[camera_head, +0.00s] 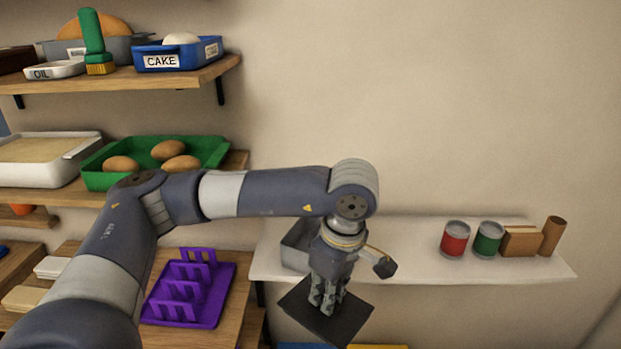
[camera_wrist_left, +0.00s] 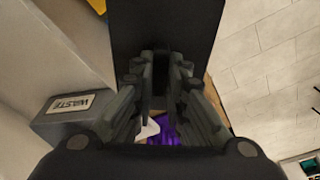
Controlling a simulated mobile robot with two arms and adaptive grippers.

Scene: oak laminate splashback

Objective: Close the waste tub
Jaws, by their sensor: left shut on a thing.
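The waste tub (camera_head: 294,251) is a grey box on the white shelf, partly hidden behind my left arm. Its "WASTE" label shows in the left wrist view, on the grey tub wall (camera_wrist_left: 52,128). A dark, flat square lid (camera_head: 346,329) is held tilted in front of the shelf edge, apart from the tub. It also fills the upper middle of the left wrist view (camera_wrist_left: 165,30). My left gripper (camera_head: 326,306) points down and is shut on this lid; its fingers also show in the wrist view (camera_wrist_left: 165,95). My right gripper is out of view.
On the white shelf (camera_head: 420,262), a red can (camera_head: 455,239), a green can (camera_head: 488,238), a brown box (camera_head: 521,241) and a brown tube (camera_head: 552,236) stand to the right. A purple rack (camera_head: 188,290) lies on the wooden surface left. The middle of the white shelf is clear.

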